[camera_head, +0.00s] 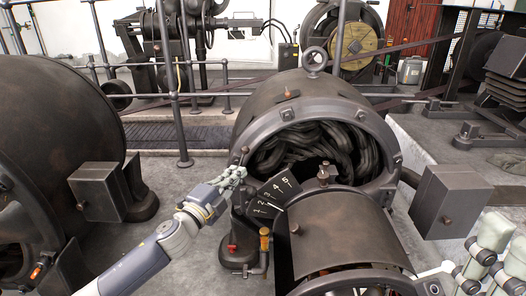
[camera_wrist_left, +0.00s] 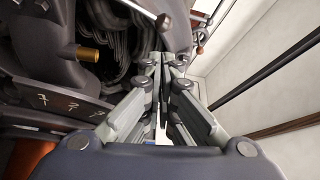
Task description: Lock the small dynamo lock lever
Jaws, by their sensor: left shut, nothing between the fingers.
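The small dynamo (camera_head: 300,105) stands in the middle of the head view, a dark round housing with coils inside. A numbered black plate (camera_head: 275,192) sits on its front left; it also shows in the left wrist view (camera_wrist_left: 62,103). A thin rod with a dark ball knob (camera_head: 245,150) rises beside the plate; a rod with a knob (camera_wrist_left: 163,21) shows ahead of the fingers in the wrist view. I cannot tell which part is the lock lever. My left gripper (camera_head: 240,172) is shut and empty, close to the knob. My right gripper (camera_head: 455,272) is partly visible at lower right.
A lever with a yellow-orange handle (camera_head: 264,240) stands below the plate, beside a red part (camera_head: 232,248). A larger dark machine (camera_head: 60,130) fills the left. A grey box (camera_head: 450,200) juts out at right. Free floor (camera_head: 185,175) lies left of the small dynamo.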

